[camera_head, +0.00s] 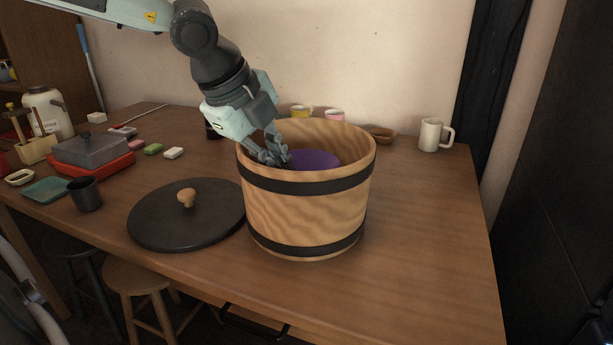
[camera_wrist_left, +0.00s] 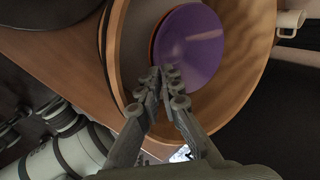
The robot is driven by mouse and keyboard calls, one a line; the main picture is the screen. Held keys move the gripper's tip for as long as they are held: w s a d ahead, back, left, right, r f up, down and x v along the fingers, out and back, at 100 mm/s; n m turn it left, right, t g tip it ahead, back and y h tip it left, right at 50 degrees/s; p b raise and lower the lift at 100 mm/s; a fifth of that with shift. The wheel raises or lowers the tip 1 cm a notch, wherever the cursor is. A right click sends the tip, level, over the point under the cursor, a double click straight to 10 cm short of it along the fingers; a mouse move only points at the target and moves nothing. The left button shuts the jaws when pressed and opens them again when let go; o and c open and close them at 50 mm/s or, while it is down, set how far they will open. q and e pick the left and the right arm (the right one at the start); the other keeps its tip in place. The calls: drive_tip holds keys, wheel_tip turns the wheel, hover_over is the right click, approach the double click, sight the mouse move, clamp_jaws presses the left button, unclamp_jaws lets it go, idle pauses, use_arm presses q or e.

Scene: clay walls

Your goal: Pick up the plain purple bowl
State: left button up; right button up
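The plain purple bowl (camera_head: 315,159) is inside a wooden bucket (camera_head: 305,215) with black bands; the bucket's near wall hides its lower part. In the left wrist view the purple bowl (camera_wrist_left: 190,45) shows its round purple face, within the bucket's wooden wall (camera_wrist_left: 245,85). My left gripper (camera_head: 273,158) reaches down over the bucket's left rim. In the left wrist view its fingertips (camera_wrist_left: 164,74) are close together at the bowl's edge and appear closed on its rim. My right gripper is not in view.
A black lid (camera_head: 165,222) with a wooden knob lies left of the bucket. A dark cup (camera_head: 86,194), a grey-lidded red dish (camera_head: 95,155) and small items stand farther left. A white mug (camera_head: 431,135) and brown bowl (camera_head: 382,134) stand behind. The table's right side is clear.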

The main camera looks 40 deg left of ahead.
use_arm(q)
drive_tip(key=shift+x, duration=1)
drive_tip(key=shift+s+f, duration=0.15)
drive_tip(key=shift+s, duration=0.1)
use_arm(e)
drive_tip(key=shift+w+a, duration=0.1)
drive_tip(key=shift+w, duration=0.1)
use_arm(q)
drive_tip(key=shift+f, duration=0.15)
clamp_jaws()
wheel_tip(320, 180, up, 11)
drive_tip(key=shift+w+f, duration=0.2)
drive_tip(key=shift+f, duration=0.05)
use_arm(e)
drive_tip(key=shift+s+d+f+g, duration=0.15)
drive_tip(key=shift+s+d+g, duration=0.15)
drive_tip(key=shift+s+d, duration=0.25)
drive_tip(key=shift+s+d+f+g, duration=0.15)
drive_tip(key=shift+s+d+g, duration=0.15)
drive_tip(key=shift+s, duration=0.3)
use_arm(q)
drive_tip(key=shift+c, duration=0.8)
unclamp_jaws()
